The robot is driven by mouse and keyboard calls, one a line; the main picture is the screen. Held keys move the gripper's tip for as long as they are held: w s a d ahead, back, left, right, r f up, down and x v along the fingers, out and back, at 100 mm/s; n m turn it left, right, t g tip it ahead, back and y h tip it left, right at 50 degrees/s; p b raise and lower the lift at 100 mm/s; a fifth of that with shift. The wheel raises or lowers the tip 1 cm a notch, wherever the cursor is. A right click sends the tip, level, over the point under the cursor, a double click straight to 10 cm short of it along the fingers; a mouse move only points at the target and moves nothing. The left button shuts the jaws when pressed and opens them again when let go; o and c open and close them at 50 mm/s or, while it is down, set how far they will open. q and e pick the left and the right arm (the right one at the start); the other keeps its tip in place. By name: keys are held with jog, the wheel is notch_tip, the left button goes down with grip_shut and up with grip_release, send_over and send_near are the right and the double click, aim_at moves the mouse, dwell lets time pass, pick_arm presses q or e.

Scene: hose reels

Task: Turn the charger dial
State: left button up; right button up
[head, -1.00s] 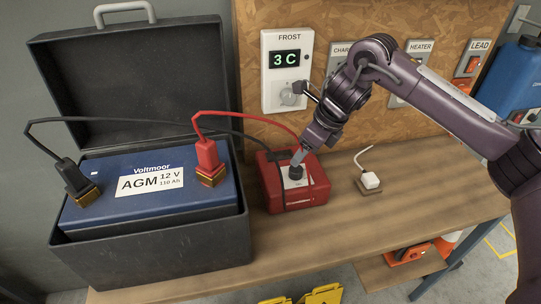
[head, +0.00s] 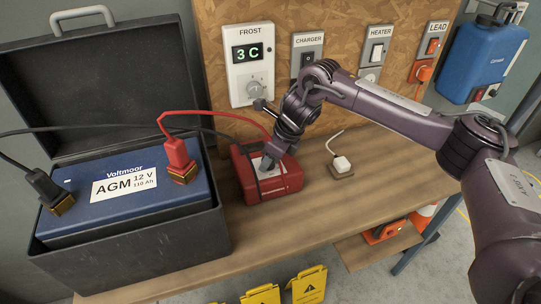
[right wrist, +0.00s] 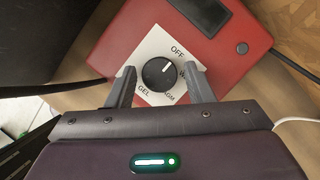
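The red charger (head: 283,185) sits on the wooden bench beside the battery case. In the right wrist view its charger dial (right wrist: 158,76) is a round black knob on a white plate marked OFF, GEL and AGM, with another label partly hidden. The dial's white mark points up and slightly right, roughly toward OFF. My right gripper (right wrist: 158,72) is open, one finger on each side of the dial, with gaps showing. In the head view my right gripper (head: 268,161) is over the charger's top and hides the dial. My left gripper is not in view.
The open battery case (head: 130,262) holds a blue battery (head: 95,222) with red and black clamps. A frost display (head: 248,88) reads 3 C on the board behind.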

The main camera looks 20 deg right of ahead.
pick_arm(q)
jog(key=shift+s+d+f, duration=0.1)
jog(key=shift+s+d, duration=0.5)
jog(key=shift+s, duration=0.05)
pick_arm(e)
jog(key=c, duration=0.8)
